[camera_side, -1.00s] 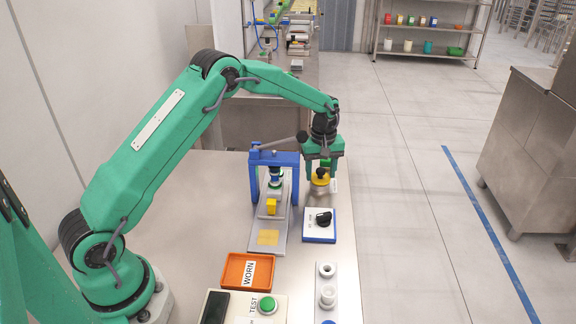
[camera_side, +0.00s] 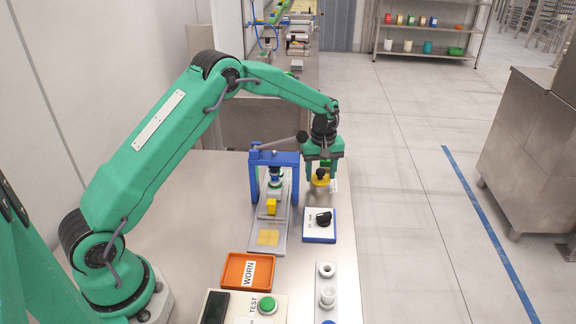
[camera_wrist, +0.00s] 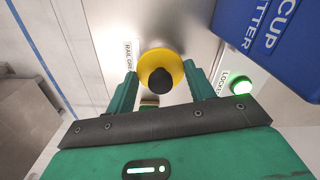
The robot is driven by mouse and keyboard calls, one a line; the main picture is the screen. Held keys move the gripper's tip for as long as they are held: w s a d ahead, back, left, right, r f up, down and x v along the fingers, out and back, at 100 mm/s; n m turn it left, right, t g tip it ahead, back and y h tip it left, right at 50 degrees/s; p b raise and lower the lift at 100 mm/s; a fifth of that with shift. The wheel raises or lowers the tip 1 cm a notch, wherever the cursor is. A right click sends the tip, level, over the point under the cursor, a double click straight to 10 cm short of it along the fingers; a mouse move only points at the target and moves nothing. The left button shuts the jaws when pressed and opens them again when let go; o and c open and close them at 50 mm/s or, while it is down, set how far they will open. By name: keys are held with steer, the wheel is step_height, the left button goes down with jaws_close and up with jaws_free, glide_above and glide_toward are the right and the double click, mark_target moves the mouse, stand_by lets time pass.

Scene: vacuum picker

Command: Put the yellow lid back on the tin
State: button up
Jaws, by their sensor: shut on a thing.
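The yellow lid (camera_side: 320,179) with its black knob is between the fingers of my gripper (camera_side: 322,182), near the right edge of the bench. In the wrist view the lid (camera_wrist: 176,62) is seen from above, with one green finger of my gripper (camera_wrist: 161,74) at each side, shut on it. The tin is mostly hidden by the lid and fingers. I cannot tell whether the lid touches it. A white label (camera_wrist: 129,55) reading "RAIL GRE" shows beside the lid.
A blue frame (camera_side: 275,158) stands close left of my gripper over a grey plate (camera_side: 262,225). A switch box with a black knob (camera_side: 321,218) is in front. An orange WORN tray (camera_side: 231,284) and a TEST button box (camera_side: 267,304) are nearer. A lit green button (camera_wrist: 241,86) shows right.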

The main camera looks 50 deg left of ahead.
steer(key=o, duration=1.5)
steer(key=shift+r, duration=0.15)
steer(key=shift+r, duration=3.4)
jaws_close()
steer(key=shift+f, duration=2.2)
